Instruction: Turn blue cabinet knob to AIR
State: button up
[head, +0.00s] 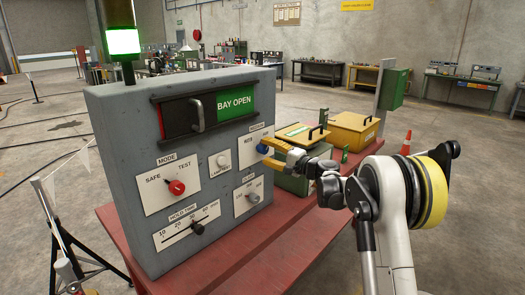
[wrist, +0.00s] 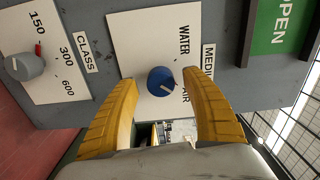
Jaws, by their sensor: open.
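The blue knob (wrist: 161,80) sits on a white plate (wrist: 150,50) marked WATER and AIR in the wrist view, with a label partly reading MEDIUM beside it. A small pale mark shows on the knob; I cannot tell for sure which word it points to. In the head view the blue knob (head: 262,149) is at the right side of the grey cabinet (head: 115,130), partly behind my gripper. My gripper (head: 268,154) is open; its yellow fingers (wrist: 160,84) stand either side of the knob with gaps, holding nothing.
A grey knob (head: 253,198) is below the blue one. A red MODE knob (head: 177,187), a lamp button (head: 221,160) and a slider (head: 197,228) are to the left. A green box (head: 305,184) and yellow boxes (head: 355,132) stand behind my gripper on the red table (head: 240,250).

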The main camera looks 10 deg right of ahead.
jog(key=v, duration=0.9)
jog(key=shift+s+d, duration=0.2)
jog(key=shift+s, duration=0.15)
jog(key=s+a+r+n+g+h, duration=0.1)
jog(key=s+a+n+g+h, duration=0.15)
jog(key=s+a, duration=0.5)
jog(key=s+a+r+n+g+h, duration=0.1)
jog(key=s+a+n+g, duration=0.2)
jog(key=s, duration=0.8)
jog(key=s+d+f+n+h, duration=0.1)
jog(key=s+f+h, duration=0.1)
jog(key=s, duration=0.6)
jog(key=s+d+f+n+g+h, duration=0.1)
jog(key=s+f, duration=0.3)
jog(key=s, duration=0.5)
jog(key=s+d+f+n+g+h, duration=0.1)
jog(key=s+d+f+n+h, duration=0.1)
jog(key=s, duration=0.7)
jog(key=shift+f+h, duration=0.45)
jog(key=shift+h, duration=0.6)
jog(key=shift+n, duration=0.25)
